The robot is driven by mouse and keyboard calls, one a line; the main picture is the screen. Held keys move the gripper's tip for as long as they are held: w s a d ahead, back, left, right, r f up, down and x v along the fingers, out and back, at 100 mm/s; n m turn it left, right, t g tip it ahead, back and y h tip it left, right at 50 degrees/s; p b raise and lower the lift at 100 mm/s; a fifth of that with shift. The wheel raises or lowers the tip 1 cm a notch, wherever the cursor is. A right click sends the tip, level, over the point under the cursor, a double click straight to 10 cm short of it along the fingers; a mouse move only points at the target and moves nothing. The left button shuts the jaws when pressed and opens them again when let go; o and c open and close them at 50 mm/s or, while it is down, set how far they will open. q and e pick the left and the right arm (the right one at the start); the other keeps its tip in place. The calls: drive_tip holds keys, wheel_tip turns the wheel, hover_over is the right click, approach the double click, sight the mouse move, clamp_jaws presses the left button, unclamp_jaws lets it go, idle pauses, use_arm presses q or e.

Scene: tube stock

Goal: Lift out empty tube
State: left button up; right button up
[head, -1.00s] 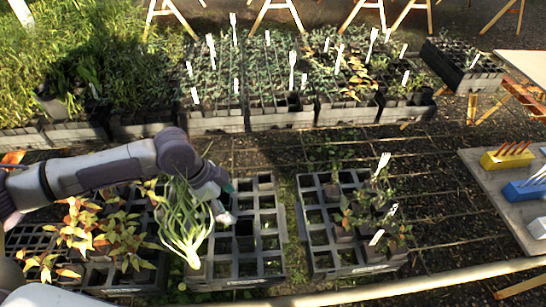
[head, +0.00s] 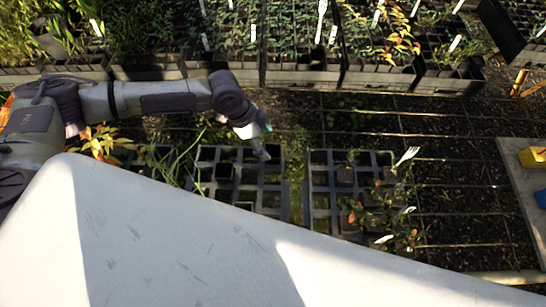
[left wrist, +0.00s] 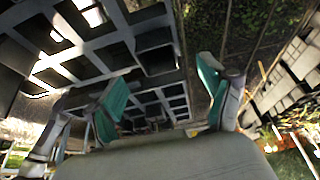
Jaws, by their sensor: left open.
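A black grid tray (head: 272,186) stands on the ground below my left gripper, with open cells and some dark tubes in it. My left gripper (head: 265,142) is open and empty above the far right part of this tray. In the left wrist view, its teal-padded fingers (left wrist: 160,90) are spread apart with nothing between them. That view also shows the tray grid, with a dark tube-like cell (left wrist: 156,50) near the fingers. I cannot tell which tube is empty. My right gripper is not in view.
A second grid tray (head: 320,200) with leafy plants and white labels stands to the right. Spiky green leaves (head: 178,165) and orange-leaved plants (head: 100,145) are at the left. Planted trays (head: 300,75) line the back. A grey board (head: 522,185) holds coloured blocks. My pale body covers the lower view.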

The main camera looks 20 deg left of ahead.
sight(273, 152)
use_arm(q)
drive_tip(key=p+x, duration=0.1)
drive_tip(key=x, duration=0.4)
drive_tip(key=shift+s+f+p, duration=0.1)
drive_tip(key=shift+f+p, duration=0.2)
drive_tip(key=shift+p, duration=0.05)
drive_tip(key=shift+d+f, duration=0.1)
drive_tip(key=shift+f, duration=0.15)
drive_tip(key=c, duration=0.9)
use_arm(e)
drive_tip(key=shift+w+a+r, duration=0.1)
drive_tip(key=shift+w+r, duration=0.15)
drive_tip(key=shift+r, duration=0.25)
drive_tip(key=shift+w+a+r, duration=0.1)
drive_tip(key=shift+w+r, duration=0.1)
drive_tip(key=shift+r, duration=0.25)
